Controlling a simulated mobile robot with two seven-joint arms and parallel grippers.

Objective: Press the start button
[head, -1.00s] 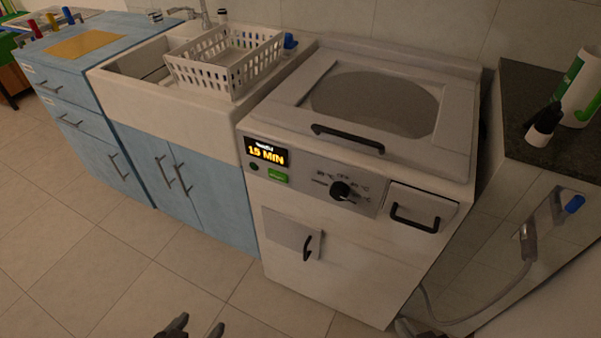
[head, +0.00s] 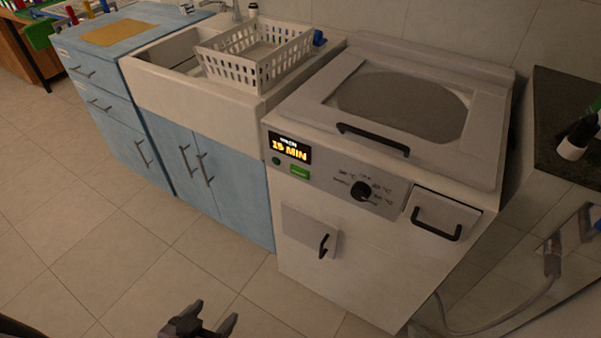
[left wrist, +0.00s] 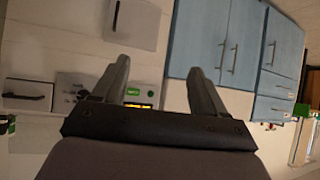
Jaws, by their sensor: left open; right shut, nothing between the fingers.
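The green start button (head: 300,172) is a small rectangle on the front panel of the white washing machine (head: 350,265), just below the lit display (head: 290,148) reading 15 MIN. My left gripper (head: 211,318) is open and empty at the bottom of the head view, in front of and apart from the machine. In the left wrist view, the button (left wrist: 133,91) and the yellow lit display (left wrist: 138,105) appear between the two fingers, beyond them. My right gripper is not in view.
A black knob (head: 361,191) and a drawer handle (head: 436,228) are right of the button. Blue cabinets (head: 205,190) with a white sink and basket (head: 255,55) stand left. A dark counter (head: 555,120) is at right. The tiled floor (head: 130,265) in front is clear.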

